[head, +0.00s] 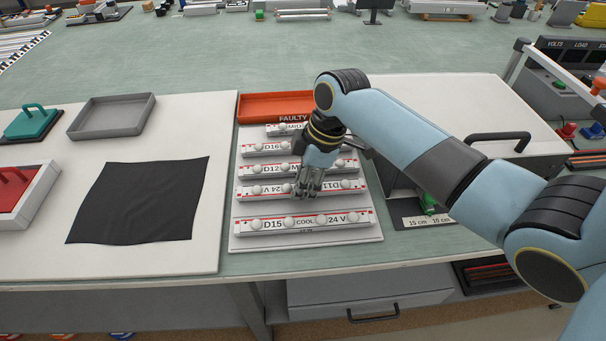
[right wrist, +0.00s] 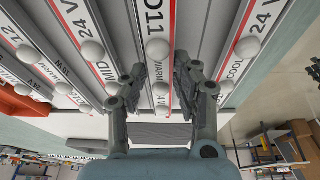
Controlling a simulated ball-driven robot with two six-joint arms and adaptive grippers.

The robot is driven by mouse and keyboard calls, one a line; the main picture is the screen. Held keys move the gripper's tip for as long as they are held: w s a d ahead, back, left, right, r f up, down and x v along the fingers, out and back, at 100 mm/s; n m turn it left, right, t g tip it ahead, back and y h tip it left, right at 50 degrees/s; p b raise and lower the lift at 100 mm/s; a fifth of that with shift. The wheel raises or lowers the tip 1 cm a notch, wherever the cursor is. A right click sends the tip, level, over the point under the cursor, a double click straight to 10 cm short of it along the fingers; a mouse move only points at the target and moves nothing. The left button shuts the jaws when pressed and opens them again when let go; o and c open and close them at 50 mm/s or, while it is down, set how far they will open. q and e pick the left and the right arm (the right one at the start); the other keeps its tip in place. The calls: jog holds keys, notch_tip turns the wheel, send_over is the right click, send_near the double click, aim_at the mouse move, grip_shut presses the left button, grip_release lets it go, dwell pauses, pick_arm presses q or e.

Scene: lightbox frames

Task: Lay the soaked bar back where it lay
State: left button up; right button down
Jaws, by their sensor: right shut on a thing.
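Several white bars with red edges and round white knobs lie in rows on a pale board (head: 372,238). My right gripper (head: 308,190) reaches down over the second row from the front. In the right wrist view its fingers (right wrist: 160,78) are shut on either side of a bar marked D11 and WARM (right wrist: 155,20). In the head view this D11 bar (head: 345,185) lies level and parallel to the front bar, D15 COOL 24 V (head: 303,222). I cannot tell whether it touches the board. My left gripper is out of view.
An orange FAULTY tray (head: 258,107) stands behind the rows. A black cloth (head: 140,200) and an empty grey tray (head: 113,117) lie on the left white surface. A grey box (head: 470,158) with a handle stands close on the right, beneath my right arm.

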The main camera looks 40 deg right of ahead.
jog(key=shift+f, duration=0.1)
jog(key=c, duration=1)
grip_release()
